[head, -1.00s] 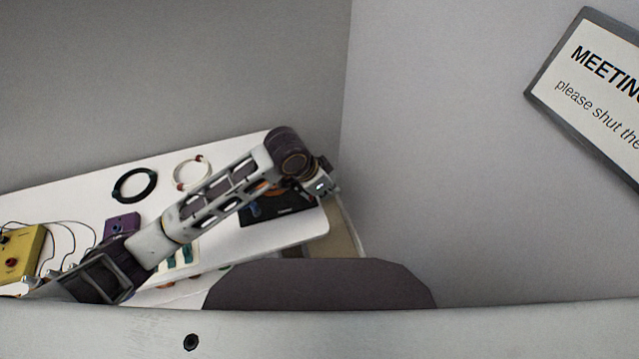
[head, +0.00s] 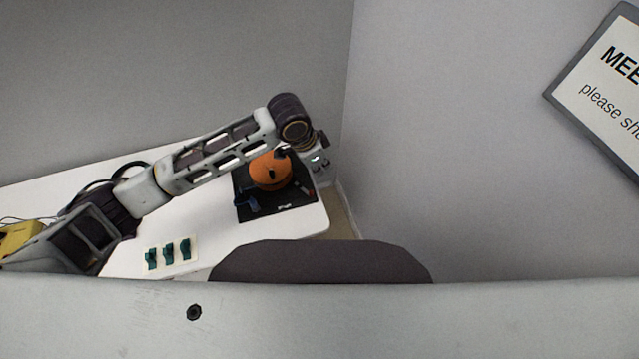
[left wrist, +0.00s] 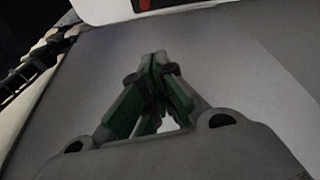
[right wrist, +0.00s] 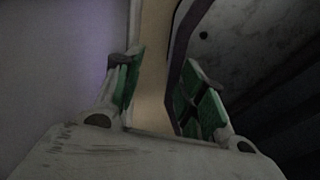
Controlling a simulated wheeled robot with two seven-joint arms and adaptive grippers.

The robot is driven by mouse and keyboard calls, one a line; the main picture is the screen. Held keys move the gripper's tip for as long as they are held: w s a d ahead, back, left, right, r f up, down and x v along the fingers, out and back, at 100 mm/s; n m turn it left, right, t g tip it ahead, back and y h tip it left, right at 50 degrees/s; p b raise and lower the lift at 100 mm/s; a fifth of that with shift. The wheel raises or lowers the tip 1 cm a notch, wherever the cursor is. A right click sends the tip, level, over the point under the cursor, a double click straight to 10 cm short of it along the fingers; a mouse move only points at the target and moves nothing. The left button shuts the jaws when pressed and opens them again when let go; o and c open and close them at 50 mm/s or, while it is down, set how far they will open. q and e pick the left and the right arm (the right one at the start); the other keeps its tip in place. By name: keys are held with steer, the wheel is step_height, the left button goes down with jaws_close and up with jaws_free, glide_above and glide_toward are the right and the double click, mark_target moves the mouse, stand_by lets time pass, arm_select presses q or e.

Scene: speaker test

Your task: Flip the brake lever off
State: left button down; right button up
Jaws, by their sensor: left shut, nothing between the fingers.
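An orange round device (head: 268,172) sits on a black base (head: 285,202) near the right end of the white table. A small dark part (head: 281,153) shows at its upper edge. I cannot tell whether that is the brake lever. A blue part (head: 248,203) is at the base's left side. My left arm reaches over the table, and its gripper (head: 320,166) is right of the orange device, apart from it as far as I can tell. In the left wrist view its green-padded fingers (left wrist: 158,65) meet, empty. My right gripper (right wrist: 160,72) has its fingers apart.
A white card (head: 170,254) with several teal pieces lies at the table's front. A yellow box (head: 20,238) and a black ring (head: 100,183) are left, partly behind my arm. A grey wall stands right of the table, with a framed sign (head: 610,90).

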mark_target(305, 189)
steer(key=shift+d, duration=0.15)
arm_select(q)
steer(key=shift+s+a+f, duration=0.1)
steer(key=shift+a+f, duration=0.05)
steer(key=shift+f, duration=2.2)
steer(key=shift+s+a+f, duration=0.1)
steer(key=shift+a+f, duration=0.05)
steer(key=shift+f, duration=2.2)
arm_select(e)
steer(key=shift+s+d+r, duration=0.1)
steer(key=shift+s+d, duration=0.1)
steer(key=shift+s, duration=0.3)
steer(key=shift+s+d, duration=0.2)
steer(key=shift+s, duration=0.25)
